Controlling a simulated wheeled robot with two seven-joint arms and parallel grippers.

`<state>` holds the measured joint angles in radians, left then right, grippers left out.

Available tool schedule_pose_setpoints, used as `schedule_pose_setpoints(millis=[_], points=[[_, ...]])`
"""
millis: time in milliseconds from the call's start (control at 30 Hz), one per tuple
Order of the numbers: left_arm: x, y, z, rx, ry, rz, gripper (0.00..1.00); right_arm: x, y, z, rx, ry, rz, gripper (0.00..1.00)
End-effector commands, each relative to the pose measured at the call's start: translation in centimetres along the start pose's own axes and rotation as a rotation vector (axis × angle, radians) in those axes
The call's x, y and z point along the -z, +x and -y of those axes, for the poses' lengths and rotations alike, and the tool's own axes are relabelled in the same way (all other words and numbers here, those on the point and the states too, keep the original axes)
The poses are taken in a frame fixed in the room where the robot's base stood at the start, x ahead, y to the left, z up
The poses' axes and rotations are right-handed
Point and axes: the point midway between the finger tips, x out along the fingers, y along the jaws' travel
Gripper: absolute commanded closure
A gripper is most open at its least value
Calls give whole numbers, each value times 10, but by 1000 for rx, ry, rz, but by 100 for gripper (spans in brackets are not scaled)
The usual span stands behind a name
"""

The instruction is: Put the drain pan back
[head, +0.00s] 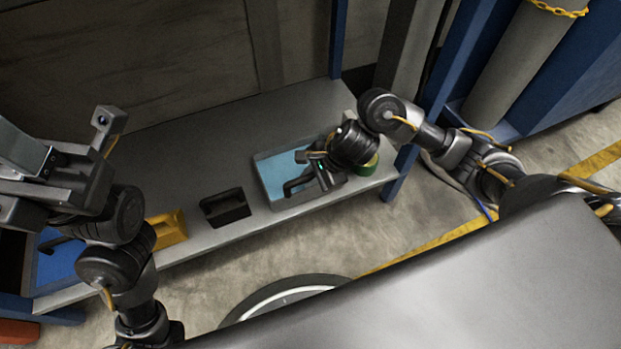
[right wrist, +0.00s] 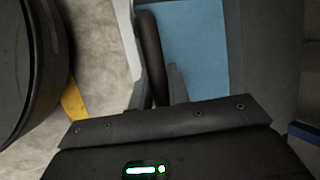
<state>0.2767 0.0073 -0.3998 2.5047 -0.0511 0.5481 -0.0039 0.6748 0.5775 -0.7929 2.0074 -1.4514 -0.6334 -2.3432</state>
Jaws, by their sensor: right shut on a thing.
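The drain pan appears to be the shallow grey tray with a light blue inside (head: 272,177), on the right part of the grey shelf in the head view. A black bar-shaped handle (head: 296,184) shows at its front. My right gripper (head: 310,175) is over the pan's right part and is shut on the handle. In the right wrist view the black handle (right wrist: 150,55) stands by the finger, with the blue inside (right wrist: 195,50) beside it. The exact grip is partly hidden. My left gripper (head: 30,180) is raised at the far left, away from the pan; its jaw gap is unclear.
The grey shelf (head: 190,150) also bears a black open box (head: 225,207), a yellow bin (head: 170,229) and a blue item (head: 55,262) at the left. A green round thing (head: 370,165) sits close right of the pan. A blue post (head: 400,175) stands at the shelf's right end.

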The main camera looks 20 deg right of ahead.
Motion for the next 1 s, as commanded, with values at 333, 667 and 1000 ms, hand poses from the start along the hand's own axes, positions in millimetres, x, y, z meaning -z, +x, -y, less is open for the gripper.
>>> schedule_pose_setpoints(millis=[333, 667, 1000], points=[[0, 0, 0, 1, 0, 1, 64, 0, 0, -1, -3, 0, -1, 61], [-1, 8, 4, 6, 6, 0, 64, 0, -16, 1, -1, -2, -2, 61], [-7, -13, 26, 67, 73, 133, 64, -1, -86, 2, 0, -2, -2, 61]])
